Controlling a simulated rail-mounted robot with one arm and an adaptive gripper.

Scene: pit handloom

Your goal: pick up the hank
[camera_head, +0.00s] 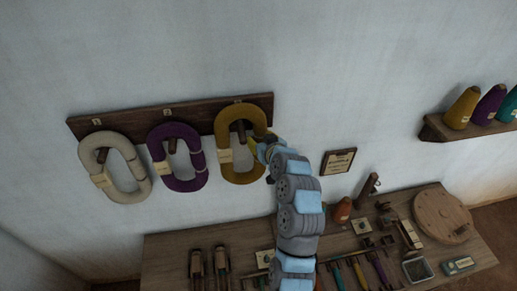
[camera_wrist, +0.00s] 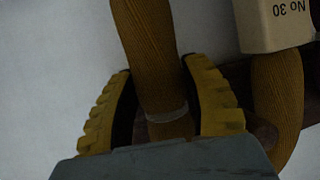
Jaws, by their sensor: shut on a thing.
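A mustard-yellow hank (camera_head: 222,138) hangs as a loop from the right peg of the wooden wall rack (camera_head: 190,113). My gripper (camera_head: 257,146) is at the right side of this hank in the head view. In the wrist view the yellow fingers of my gripper (camera_wrist: 157,75) stand on both sides of one strand of the hank (camera_wrist: 148,45) and are shut on it. A pale band circles the strand close to the palm. A label reading "No 30" (camera_wrist: 275,22) is on the other strand.
A cream hank (camera_head: 133,162) and a purple hank (camera_head: 159,165) hang to the left on the same rack. A small plaque (camera_head: 338,161) is on the wall to the right. Below is a wooden bench (camera_head: 170,250) with tools. A shelf (camera_head: 440,132) with cones is at far right.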

